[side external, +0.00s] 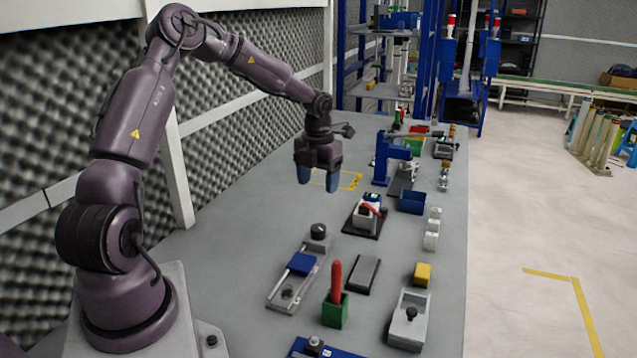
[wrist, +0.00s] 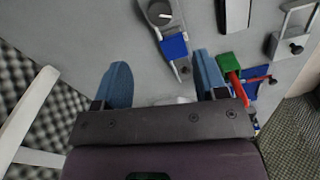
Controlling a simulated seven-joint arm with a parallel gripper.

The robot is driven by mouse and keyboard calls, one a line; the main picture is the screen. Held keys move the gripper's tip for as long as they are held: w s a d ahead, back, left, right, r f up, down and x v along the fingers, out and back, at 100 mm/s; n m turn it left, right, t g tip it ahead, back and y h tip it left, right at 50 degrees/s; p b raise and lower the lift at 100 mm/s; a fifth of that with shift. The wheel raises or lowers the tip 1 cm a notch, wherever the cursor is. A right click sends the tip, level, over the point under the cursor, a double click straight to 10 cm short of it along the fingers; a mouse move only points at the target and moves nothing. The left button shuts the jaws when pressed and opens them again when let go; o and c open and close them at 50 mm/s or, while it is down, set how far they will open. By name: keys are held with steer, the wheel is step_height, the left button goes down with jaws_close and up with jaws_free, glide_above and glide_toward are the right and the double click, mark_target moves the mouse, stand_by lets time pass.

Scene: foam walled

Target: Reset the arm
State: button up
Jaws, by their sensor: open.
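My gripper (side external: 318,186) hangs above the grey table (side external: 215,245), with its blue fingers pointing down.
On the table stand a fixture with a blue block (side external: 301,263), a green holder with a red handle (side external: 335,310), a blue press (side external: 384,158), a blue bin (side external: 412,202) and a yellow block (side external: 422,274). A foam wall (side external: 220,90) runs along the left. The table's left part is clear.

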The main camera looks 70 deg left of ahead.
steer(key=s+d+r+n+t, duration=0.2)
steer(key=s+d+r+n, duration=0.7)
steer(key=d+n, duration=0.3)
steer(key=s+d+r+n+t, duration=0.3)
steer(key=s+d+r+n, duration=0.5)
steer(key=n, duration=0.9)
steer(key=s+d, duration=0.1)
steer(key=d, duration=0.2)
steer(key=shift+s+d+r+t, duration=0.3)
steer(key=shift+s+d+r, duration=0.05)
steer(key=shift+s+r, duration=0.05)
